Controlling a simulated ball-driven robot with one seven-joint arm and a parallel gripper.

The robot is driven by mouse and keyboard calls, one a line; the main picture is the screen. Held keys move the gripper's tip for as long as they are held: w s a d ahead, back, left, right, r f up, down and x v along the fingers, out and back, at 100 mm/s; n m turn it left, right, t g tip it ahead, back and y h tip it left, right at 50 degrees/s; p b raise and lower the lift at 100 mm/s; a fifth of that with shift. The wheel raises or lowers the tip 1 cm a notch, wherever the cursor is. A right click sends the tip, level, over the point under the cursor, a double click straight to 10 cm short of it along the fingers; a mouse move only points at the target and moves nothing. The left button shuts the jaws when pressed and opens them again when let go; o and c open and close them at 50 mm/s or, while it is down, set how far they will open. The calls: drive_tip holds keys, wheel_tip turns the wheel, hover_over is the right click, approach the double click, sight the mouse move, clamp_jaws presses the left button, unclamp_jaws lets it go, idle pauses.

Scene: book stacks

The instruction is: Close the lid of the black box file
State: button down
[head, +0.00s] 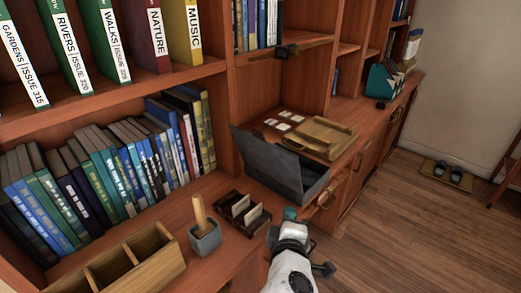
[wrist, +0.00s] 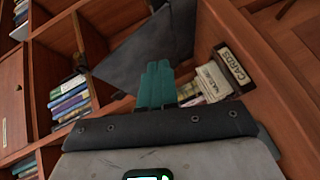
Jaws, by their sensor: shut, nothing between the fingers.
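The black box file (head: 302,178) sits on the wooden counter right of centre in the head view. Its dark lid (head: 265,148) stands raised and tilted, so the file is open; its inside is hidden from the head camera. In the wrist view a dark grey panel of the file (wrist: 140,58) rises beyond my fingers. My gripper (head: 290,214) is just in front of the file, near the counter's front edge. Its teal fingers (wrist: 158,82) are shut together and empty. They overlap the panel in the wrist view; I cannot tell whether they touch it.
A card holder (head: 243,211) stands left of my gripper and shows in the wrist view as a tray labelled CARDS (wrist: 232,68). A grey pot (head: 205,236) and wooden divided tray (head: 133,263) are farther left. A wooden tray (head: 318,137) lies behind the file.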

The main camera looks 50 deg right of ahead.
drive_tip(key=w+a+r+n+t+h, duration=0.2)
drive_tip(key=w+a+r+n+t, duration=0.35)
drive_tip(key=w+r+n, duration=0.2)
drive_tip(key=p, duration=0.2)
approach(259, 134)
drive_tip(key=w, duration=0.3)
drive_tip(key=d, duration=0.2)
drive_tip(key=d+r+p, duration=0.1)
drive_tip(key=shift+w, duration=0.35)
drive_tip(key=shift+d, duration=0.55)
drive_tip(key=shift+w+r, duration=0.1)
drive_tip(key=shift+r, duration=0.1)
